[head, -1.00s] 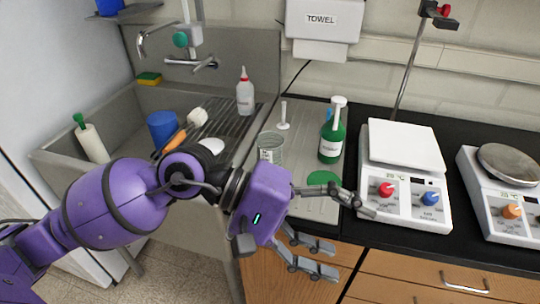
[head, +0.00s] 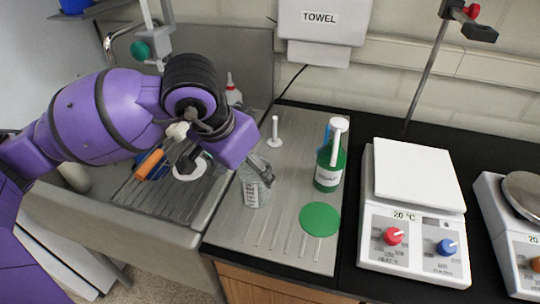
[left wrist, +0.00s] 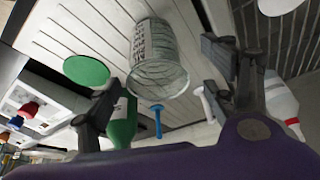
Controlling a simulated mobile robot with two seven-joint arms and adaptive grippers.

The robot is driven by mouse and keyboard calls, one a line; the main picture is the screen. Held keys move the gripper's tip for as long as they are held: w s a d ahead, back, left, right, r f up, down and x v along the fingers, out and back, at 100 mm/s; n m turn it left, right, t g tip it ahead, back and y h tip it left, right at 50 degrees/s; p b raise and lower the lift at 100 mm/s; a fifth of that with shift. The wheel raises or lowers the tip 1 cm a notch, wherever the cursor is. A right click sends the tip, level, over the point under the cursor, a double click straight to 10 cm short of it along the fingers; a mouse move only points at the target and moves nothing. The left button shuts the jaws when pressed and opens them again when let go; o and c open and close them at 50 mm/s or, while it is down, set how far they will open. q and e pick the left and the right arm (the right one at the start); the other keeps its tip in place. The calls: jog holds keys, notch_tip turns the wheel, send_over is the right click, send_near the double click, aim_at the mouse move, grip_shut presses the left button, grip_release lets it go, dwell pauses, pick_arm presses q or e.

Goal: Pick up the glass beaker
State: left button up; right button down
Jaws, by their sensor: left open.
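The clear glass beaker (head: 252,192) with printed markings stands on the grey ribbed drainboard (head: 285,235), left of the green bottle (head: 328,168). My left gripper (head: 262,168) is at the beaker, its dark fingers partly covering it in the head view. In the left wrist view the beaker (left wrist: 157,62) shows between the two spread fingers of the gripper (left wrist: 165,85), which is open. I cannot tell whether a finger touches the glass. My right gripper is not in view.
A green disc (head: 319,219) lies on the drainboard in front of the bottle. A small white stand (head: 275,135) is behind the beaker. A white hotplate (head: 415,225) stands to the right. The sink is to the left, partly behind my arm.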

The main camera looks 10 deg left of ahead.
pick_arm(q)
jog(key=shift+d+f, duration=0.15)
jog(key=shift+f, duration=0.35)
jog(key=p+x, duration=0.1)
jog(key=x, duration=0.3)
jog(key=shift+f, duration=0.3)
jog(key=shift+s, duration=0.1)
jog(key=c, duration=1.3)
jog(key=shift+r, duration=0.15)
